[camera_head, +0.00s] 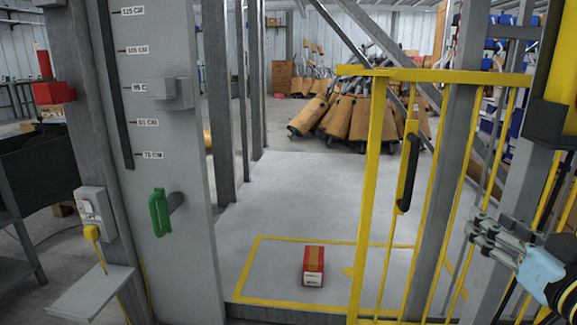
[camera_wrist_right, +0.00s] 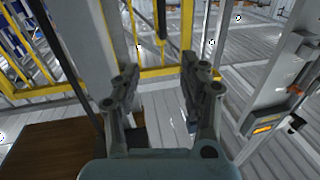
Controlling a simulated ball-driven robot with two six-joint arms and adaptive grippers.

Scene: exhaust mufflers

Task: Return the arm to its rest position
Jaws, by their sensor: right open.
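My right gripper (camera_head: 484,232) is at the right edge of the head view, in front of the grey posts and the yellow barred gate (camera_head: 376,180). In the right wrist view the two fingers of the gripper (camera_wrist_right: 163,85) stand apart, and nothing is between them. The arm comes in from the lower right. The gate's yellow bars (camera_wrist_right: 160,72) show beyond the fingertips. My left gripper and left arm are not in view.
A grey panel with a height scale (camera_head: 165,60) and green handle (camera_head: 159,212) stands left. A red box (camera_head: 313,265) sits on the floor inside a yellow outline. A brown surface (camera_wrist_right: 50,150) lies below left of the gripper.

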